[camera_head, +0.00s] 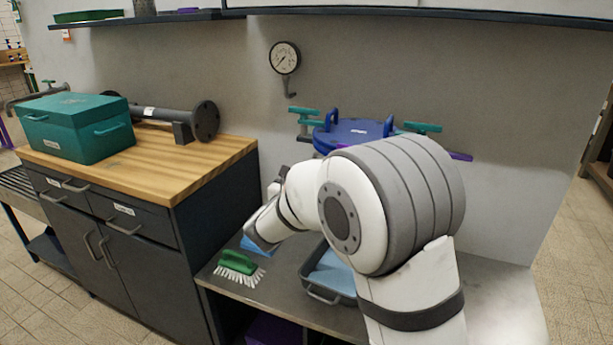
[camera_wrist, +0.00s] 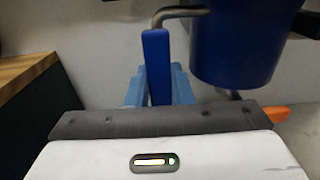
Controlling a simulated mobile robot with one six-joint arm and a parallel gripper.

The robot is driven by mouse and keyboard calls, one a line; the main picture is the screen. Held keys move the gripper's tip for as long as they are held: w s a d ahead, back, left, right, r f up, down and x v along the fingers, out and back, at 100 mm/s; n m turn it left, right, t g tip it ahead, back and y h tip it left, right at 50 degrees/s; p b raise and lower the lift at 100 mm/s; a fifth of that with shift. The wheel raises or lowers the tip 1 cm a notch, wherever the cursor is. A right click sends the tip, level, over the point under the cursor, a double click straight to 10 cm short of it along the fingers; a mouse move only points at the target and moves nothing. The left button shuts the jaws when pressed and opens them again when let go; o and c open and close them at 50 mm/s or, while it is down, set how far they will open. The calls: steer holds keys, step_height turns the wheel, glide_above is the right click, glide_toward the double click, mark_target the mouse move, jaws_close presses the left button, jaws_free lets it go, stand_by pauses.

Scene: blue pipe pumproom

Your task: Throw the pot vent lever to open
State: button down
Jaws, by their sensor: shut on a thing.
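A blue pot with a lid (camera_head: 350,132) stands against the back wall in the head view, its lower part hidden behind my arm. In the wrist view the pot's round blue side (camera_wrist: 235,45) fills the upper right. A flat blue lever (camera_wrist: 156,55) hangs upright to its left, from a bent grey rod (camera_wrist: 182,12). My gripper (camera_wrist: 158,88) has its pale blue fingers on either side of the lever's lower part and is shut on it.
A green brush (camera_head: 238,263) and a dark tray (camera_head: 322,296) are on the grey bench below my arm. Teal handles (camera_head: 422,127) flank the pot. A gauge (camera_head: 285,58) is on the wall. A wooden-topped cabinet (camera_head: 185,172) with a teal box (camera_head: 75,125) stands left.

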stand_by(0.3)
steer(key=c, duration=1.3)
jaws_free()
steer(key=p+v, duration=0.1)
steer(key=v, duration=0.7)
